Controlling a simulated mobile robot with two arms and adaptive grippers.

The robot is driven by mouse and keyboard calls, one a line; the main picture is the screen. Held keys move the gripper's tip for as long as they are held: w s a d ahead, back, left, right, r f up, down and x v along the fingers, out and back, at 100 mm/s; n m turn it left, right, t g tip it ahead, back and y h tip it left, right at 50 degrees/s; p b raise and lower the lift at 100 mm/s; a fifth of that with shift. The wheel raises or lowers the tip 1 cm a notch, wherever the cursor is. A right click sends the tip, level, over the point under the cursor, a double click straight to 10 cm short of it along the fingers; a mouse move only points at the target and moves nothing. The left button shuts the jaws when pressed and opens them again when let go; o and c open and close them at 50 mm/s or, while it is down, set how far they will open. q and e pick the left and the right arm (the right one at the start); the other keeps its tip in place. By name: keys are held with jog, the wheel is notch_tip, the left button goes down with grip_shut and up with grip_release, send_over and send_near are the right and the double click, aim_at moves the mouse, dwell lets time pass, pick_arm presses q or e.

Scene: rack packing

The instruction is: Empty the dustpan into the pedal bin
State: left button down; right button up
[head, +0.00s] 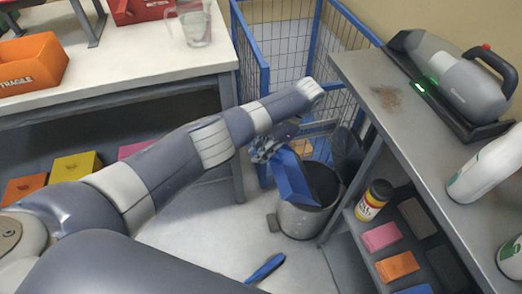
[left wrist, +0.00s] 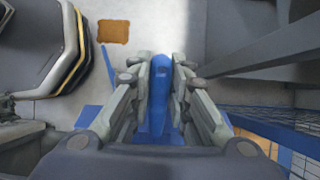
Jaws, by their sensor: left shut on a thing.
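My left gripper (head: 266,148) is shut on the handle of the blue dustpan (head: 293,178). In the left wrist view the fingers (left wrist: 160,72) close on both sides of the blue handle (left wrist: 160,95). The dustpan is tilted steeply, its pan hanging at the left side of the pedal bin's mouth. I cannot tell whether it touches the rim, and its inner face and contents are hidden. The grey pedal bin (head: 300,219) stands on the floor with its dark lid (head: 347,155) raised. My right gripper is not in view.
A blue-handled object (head: 266,268) lies on the floor in front of the bin. A grey workbench (head: 372,128) with a brown smear (head: 386,96) and a handheld vacuum (head: 460,82) is at right. A blue wire cage (head: 262,72) stands behind. A white table (head: 130,62) is at left.

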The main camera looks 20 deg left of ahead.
pick_arm(q)
jog(key=shift+r+p, duration=0.3)
jog(key=shift+r, duration=0.15)
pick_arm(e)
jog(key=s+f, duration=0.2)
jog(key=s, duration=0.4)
pick_arm(q)
jog(key=shift+f, duration=0.15)
notch_tip(320, 180, down, 3)
jog(key=shift+r+b, duration=0.1)
jog(key=shift+b, duration=1)
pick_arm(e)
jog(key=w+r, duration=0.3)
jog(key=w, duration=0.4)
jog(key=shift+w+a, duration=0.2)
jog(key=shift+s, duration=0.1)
